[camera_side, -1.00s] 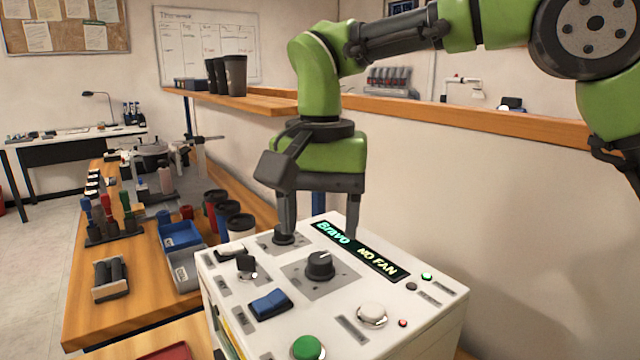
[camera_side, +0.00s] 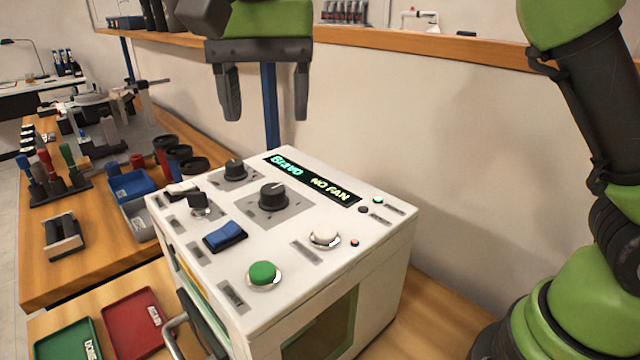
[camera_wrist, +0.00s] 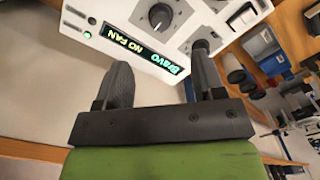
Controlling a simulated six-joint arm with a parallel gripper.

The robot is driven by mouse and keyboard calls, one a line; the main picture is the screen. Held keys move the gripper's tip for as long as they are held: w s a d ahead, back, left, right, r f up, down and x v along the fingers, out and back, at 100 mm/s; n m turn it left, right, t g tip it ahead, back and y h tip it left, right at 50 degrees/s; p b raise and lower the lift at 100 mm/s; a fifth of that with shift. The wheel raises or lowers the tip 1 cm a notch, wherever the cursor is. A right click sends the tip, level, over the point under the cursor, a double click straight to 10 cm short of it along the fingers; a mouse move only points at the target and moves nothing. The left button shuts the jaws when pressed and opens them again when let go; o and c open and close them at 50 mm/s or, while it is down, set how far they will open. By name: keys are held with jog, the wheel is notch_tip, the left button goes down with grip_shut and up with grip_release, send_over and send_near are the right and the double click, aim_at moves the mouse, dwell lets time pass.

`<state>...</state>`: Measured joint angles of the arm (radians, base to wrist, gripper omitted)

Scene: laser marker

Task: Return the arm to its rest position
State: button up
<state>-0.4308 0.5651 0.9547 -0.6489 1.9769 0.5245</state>
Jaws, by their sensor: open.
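My gripper (camera_side: 267,108) hangs above the back of the white laser marker box (camera_side: 375,258) in the side view, fingers pointing down. Its fingers are wide apart with nothing between them, and they do not touch the box. In the wrist view my gripper (camera_wrist: 160,80) is also open and empty, with the box's display (camera_wrist: 142,48) beyond the fingertips. The display (camera_side: 312,177) reads "Bravo" and "NO FAN". The panel carries a central black knob (camera_side: 272,196), a back black knob (camera_side: 235,169), a blue rocker switch (camera_side: 225,236), a green button (camera_side: 263,274) and a white button (camera_side: 324,238).
A red tray (camera_side: 128,322) and a green tray (camera_side: 68,343) lie at the front left. A blue bin (camera_side: 131,186), dark cups (camera_side: 178,158) and a marker rack (camera_side: 52,188) stand on the left bench. A wooden ledge (camera_side: 420,43) runs along the wall behind.

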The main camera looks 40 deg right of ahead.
jog(key=s+d+r+n+t+y, duration=0.25)
jog(key=s+d+n+t, duration=0.2)
jog(key=s+d, duration=0.75)
jog(key=s+f+t, duration=0.2)
jog(key=s+f, duration=0.1)
jog(key=s, duration=0.3)
jog(key=shift+s+d+f+t, duration=0.2)
jog(key=shift+f+t, duration=0.15)
jog(key=shift+h, duration=0.25)
